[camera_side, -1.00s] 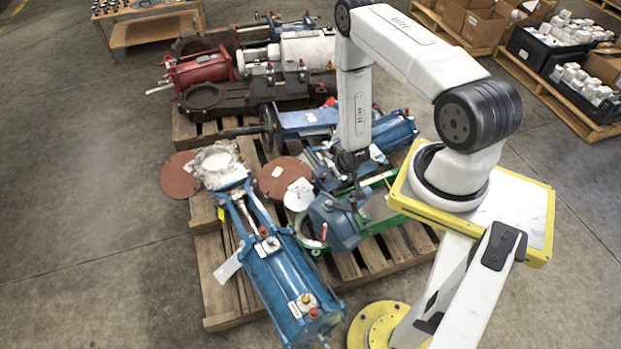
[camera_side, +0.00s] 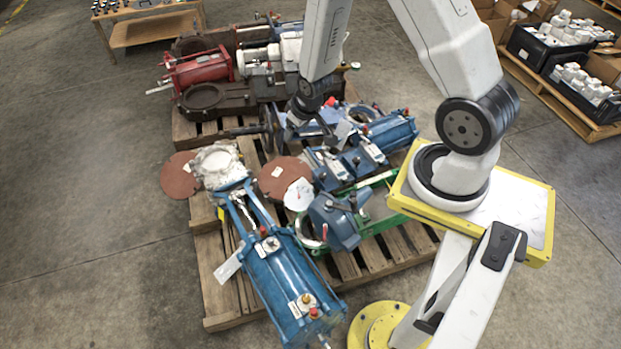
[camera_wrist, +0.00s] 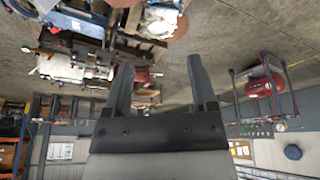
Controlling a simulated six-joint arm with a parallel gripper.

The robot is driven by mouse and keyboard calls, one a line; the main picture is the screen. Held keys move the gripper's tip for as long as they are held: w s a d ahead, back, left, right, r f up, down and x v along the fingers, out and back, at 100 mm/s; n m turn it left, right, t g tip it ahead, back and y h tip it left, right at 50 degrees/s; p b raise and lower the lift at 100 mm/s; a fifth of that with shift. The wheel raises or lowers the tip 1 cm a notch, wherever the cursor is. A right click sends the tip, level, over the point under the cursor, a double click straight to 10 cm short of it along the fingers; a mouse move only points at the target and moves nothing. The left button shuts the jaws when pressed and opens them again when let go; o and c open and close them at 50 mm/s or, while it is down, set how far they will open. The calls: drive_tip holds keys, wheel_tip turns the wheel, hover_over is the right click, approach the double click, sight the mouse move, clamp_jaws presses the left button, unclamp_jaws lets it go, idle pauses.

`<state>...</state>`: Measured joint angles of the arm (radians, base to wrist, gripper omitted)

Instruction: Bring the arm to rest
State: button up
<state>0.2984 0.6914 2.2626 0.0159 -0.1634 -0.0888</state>
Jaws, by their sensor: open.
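My gripper (camera_side: 298,122) hangs over the middle to back of the loaded pallet in the side view, dark and small there. In the wrist view its two dark fingers (camera_wrist: 160,75) stand well apart with nothing held between them. Part of my arm runs out of the top of the side view. Below and near the gripper are blue valve actuators (camera_side: 388,137) on the pallet. I cannot tell the exact gap between the gripper and the parts under it.
A long blue cylinder (camera_side: 285,285) lies at the front of the wooden pallet (camera_side: 215,272). A red cylinder (camera_side: 198,70) lies at the back left. Black crates (camera_side: 540,48) of white items stand on another pallet at right. The floor at left (camera_side: 80,200) is clear.

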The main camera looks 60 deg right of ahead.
drive_tip(key=s+a+r+n, duration=0.1)
drive_tip(key=s+a+r, duration=0.3)
drive_tip(key=r, duration=0.3)
drive_tip(key=s+a+r+n+g+y, duration=0.1)
drive_tip(key=s+a+r, duration=0.3)
drive_tip(key=a+r, duration=0.3)
drive_tip(key=shift+r+n, duration=0.3)
drive_tip(key=shift+w, duration=0.1)
idle(0.4)
